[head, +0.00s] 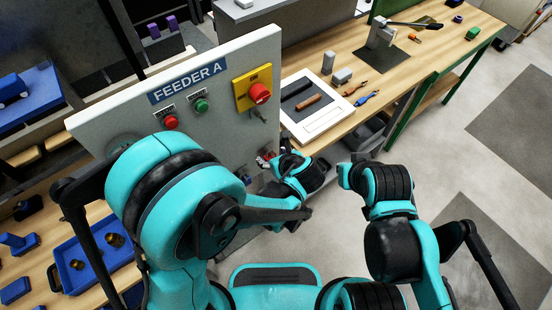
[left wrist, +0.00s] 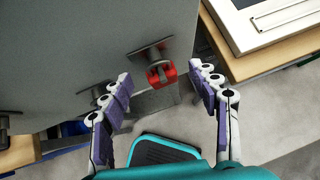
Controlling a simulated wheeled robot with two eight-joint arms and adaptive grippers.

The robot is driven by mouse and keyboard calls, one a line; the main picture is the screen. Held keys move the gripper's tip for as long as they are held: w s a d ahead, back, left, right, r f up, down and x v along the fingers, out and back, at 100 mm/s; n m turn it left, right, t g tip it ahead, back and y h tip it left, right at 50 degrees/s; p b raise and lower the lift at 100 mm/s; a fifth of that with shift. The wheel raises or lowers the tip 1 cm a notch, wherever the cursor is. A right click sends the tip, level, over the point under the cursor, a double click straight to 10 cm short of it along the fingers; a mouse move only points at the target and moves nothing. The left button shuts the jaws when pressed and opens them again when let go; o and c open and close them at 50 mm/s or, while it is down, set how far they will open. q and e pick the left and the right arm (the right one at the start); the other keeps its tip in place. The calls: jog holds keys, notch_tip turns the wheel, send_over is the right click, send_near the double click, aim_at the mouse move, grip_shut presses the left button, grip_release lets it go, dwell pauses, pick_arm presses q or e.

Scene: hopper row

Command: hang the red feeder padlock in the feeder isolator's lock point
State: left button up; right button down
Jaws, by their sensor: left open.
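The red padlock (left wrist: 168,73) hangs at a dark bracket (left wrist: 150,52) on the grey panel in the left wrist view. My left gripper (left wrist: 160,76) is open, with one purple-padded finger to each side of the padlock; I cannot tell whether either touches it. In the head view my left gripper (head: 268,161) is low at the panel's right part, mostly hidden by its own wrist. The feeder isolator (head: 254,88) is a yellow plate with a red knob, with a small dark fitting (head: 258,115) below it. My right gripper is not visible, only its arm.
The grey FEEDER A panel (head: 215,120) also carries a red button (head: 171,122) and a green button (head: 201,105). A white tray (head: 330,122) with bars lies on the wooden bench to the right. A blue bin (head: 85,262) stands lower left. Floor at right is clear.

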pick_arm(q)
jog(key=shift+x, duration=0.85)
jog(key=shift+r, duration=0.1)
jog(key=c, duration=1.4)
